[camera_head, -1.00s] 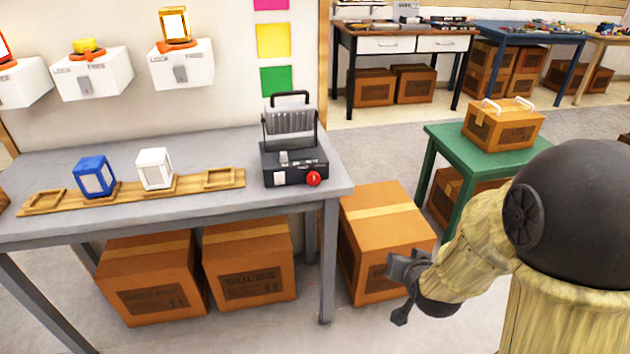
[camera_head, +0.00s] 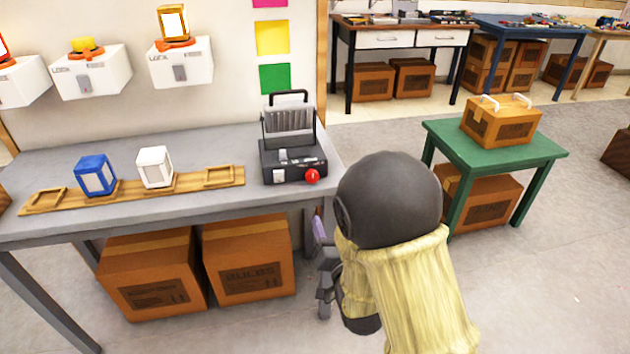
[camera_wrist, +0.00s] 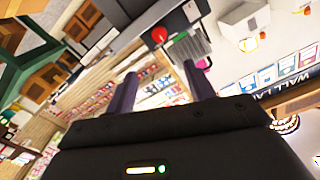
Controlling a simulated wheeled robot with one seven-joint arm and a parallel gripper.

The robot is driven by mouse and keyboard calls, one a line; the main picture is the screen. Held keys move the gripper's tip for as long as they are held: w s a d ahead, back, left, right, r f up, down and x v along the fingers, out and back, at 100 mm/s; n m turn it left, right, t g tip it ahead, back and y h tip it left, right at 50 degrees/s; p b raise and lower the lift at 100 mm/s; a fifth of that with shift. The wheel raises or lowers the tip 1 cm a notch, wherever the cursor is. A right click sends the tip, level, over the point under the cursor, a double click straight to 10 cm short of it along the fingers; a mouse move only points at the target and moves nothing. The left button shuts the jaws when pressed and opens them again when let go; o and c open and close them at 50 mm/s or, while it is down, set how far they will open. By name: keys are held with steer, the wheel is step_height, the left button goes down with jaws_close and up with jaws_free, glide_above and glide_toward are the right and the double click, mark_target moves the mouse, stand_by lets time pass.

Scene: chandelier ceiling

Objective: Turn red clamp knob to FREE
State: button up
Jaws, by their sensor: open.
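A red ball knob (camera_head: 312,176) sits at the front right corner of a black device (camera_head: 293,160) on the grey table (camera_head: 250,203). The knob also shows in the wrist view (camera_wrist: 160,35), beyond my fingertips. White wall boxes marked LOCK and FREE hang upper left; the middle one (camera_head: 92,76) carries an orange-yellow piece (camera_head: 85,46), the right one (camera_head: 181,66) an orange-framed lamp (camera_head: 172,24). A red-orange piece (camera_head: 4,50) is cut off at the left edge. My gripper (camera_head: 320,262) is open and empty beside the table's right end, below the knob, partly hidden by my arm.
A wooden strip (camera_head: 130,196) on the table holds a blue (camera_head: 95,175) and a white lamp block (camera_head: 154,167). Cardboard boxes (camera_head: 247,262) fill the space underneath.

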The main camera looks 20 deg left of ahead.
mark_target(312, 178)
steer(key=x, duration=1.7)
steer(key=shift+w, duration=0.25)
steer(key=c, duration=1)
steer(key=shift+n+b, duration=0.35)
steer(key=shift+n, duration=0.05)
steer(key=n+b, duration=0.1)
steer(key=n, duration=0.2)
steer(key=shift+f, duration=0.1)
steer(key=n, duration=0.2)
steer(key=n+b, duration=0.1)
steer(key=n, duration=0.2)
steer(key=shift+s+a, duration=0.15)
steer(key=o, duration=1)
